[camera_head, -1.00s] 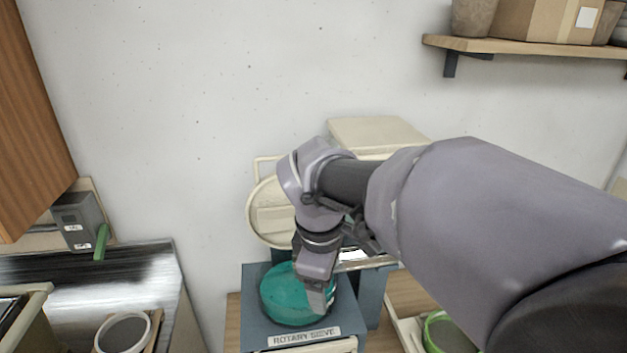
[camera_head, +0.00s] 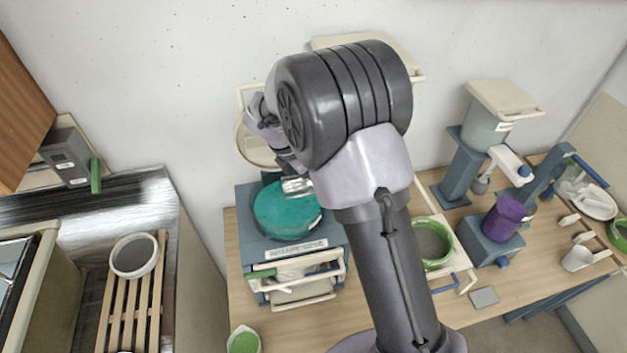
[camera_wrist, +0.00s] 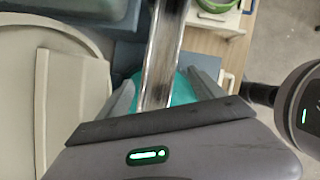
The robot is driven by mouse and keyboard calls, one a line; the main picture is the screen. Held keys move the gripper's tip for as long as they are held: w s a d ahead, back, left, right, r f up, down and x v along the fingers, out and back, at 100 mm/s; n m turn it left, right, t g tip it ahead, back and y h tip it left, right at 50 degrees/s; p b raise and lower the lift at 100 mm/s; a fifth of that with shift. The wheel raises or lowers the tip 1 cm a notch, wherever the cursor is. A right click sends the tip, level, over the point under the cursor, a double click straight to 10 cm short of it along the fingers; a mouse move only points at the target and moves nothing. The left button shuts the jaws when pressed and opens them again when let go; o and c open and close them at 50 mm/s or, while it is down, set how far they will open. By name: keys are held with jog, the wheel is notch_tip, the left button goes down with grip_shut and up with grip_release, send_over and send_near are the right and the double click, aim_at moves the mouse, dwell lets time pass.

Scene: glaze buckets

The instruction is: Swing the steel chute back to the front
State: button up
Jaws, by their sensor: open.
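The steel chute (camera_wrist: 165,55) is a long shiny channel running down the middle of the wrist view. It passes between the two fingers of my gripper (camera_wrist: 162,92). The jaws are open, with a finger on each side; I cannot tell whether either touches it. In the head view my arm hides most of the chute and gripper; a small shiny metal piece (camera_head: 297,187) shows above the teal bowl. The rotary sieve (camera_head: 285,250) is a blue-grey stand with a label, holding the teal glaze bowl (camera_head: 287,212). A cream round lid (camera_head: 253,148) stands behind it.
A green-rimmed bucket (camera_head: 433,242) sits right of my arm. A purple bucket (camera_head: 505,218) stands on a blue-grey stand further right. A sink with a slatted rack (camera_head: 133,310) is at the left. Some wooden tabletop (camera_head: 330,325) in front is clear.

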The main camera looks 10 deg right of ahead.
jog(key=shift+x, duration=1.75)
jog(key=shift+c, duration=0.3)
grip_shut()
jog(key=shift+r, duration=0.1)
